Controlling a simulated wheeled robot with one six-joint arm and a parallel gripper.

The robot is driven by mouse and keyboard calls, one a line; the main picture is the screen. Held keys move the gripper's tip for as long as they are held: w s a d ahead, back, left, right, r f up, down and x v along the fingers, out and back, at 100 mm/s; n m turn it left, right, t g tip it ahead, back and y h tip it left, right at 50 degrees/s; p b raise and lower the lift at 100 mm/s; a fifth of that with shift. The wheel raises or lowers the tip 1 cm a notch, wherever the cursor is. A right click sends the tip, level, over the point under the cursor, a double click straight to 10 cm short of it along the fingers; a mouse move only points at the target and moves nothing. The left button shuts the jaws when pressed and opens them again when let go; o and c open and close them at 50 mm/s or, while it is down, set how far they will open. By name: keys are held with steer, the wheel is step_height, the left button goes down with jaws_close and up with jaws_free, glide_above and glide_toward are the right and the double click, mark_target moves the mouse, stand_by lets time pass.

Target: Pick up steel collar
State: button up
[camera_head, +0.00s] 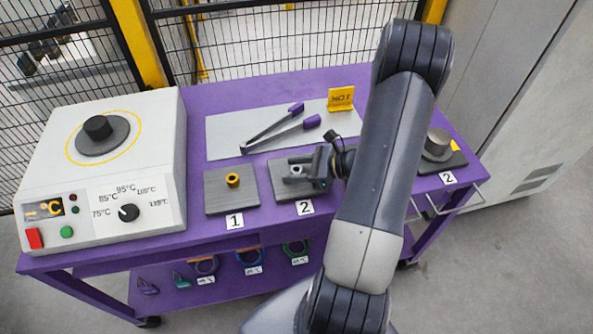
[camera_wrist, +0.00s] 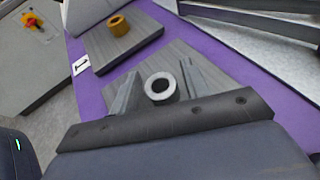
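The steel collar (camera_head: 296,169), a small grey ring, is on the grey plate marked 2 (camera_head: 283,190). In the wrist view, the collar (camera_wrist: 159,88) shows its dark round hole facing up. My gripper (camera_head: 303,169) is low over this plate, with its fingers on either side of the collar. In the wrist view, my gripper (camera_wrist: 160,80) is open, and narrow gaps show between the fingers and the collar. The collar's lower side is partly hidden by the gripper body.
A brass-coloured collar (camera_head: 232,180) is on the plate marked 1 (camera_head: 216,204), to the left. Tongs (camera_head: 280,130) lie on a light mat behind. A heater box (camera_head: 100,160) stands at the left. A grey cylinder (camera_head: 437,143) stands on a dark plate at the right.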

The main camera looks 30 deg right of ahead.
steer(key=c, duration=0.8)
steer(key=shift+r, duration=0.15)
